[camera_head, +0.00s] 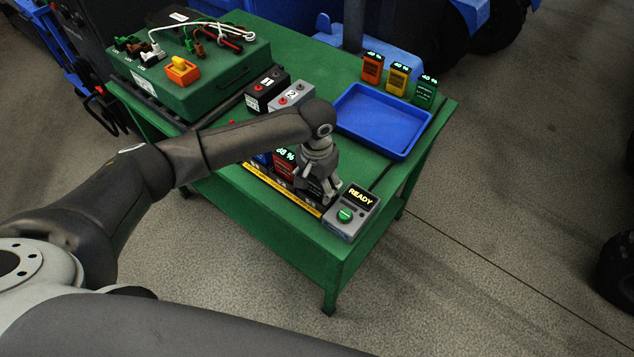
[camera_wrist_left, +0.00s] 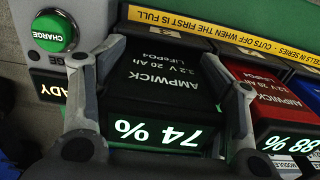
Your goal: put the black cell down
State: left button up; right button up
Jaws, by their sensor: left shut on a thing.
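The black cell (camera_wrist_left: 165,85) fills the middle of the left wrist view; its display reads 74 %. My left gripper (camera_wrist_left: 177,68) has one finger on each side of it and is shut on it. In the head view my left gripper (camera_head: 322,192) points down at the right end of the charger (camera_head: 268,185), next to its control panel, and hides most of the cell. The red cell (camera_head: 283,170), reading 88 %, stands beside it in the charger. I cannot tell whether the black cell rests fully on the charger floor. My right gripper is not in view.
The charger panel (camera_head: 352,212) shows READY above a green CHARGE button. An empty blue tray (camera_head: 383,120) lies to the right, with orange (camera_head: 372,68), yellow (camera_head: 397,78) and green (camera_head: 424,92) cells behind it. Two batteries (camera_head: 290,95) and a green box (camera_head: 190,85) stand to the left.

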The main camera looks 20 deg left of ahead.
pick_arm(q)
jog(key=o, duration=1.1)
jog(key=shift+f, duration=0.1)
notch_tip(320, 180, up, 12)
jog(key=shift+r+b, duration=0.15)
jog(key=shift+b, duration=0.45)
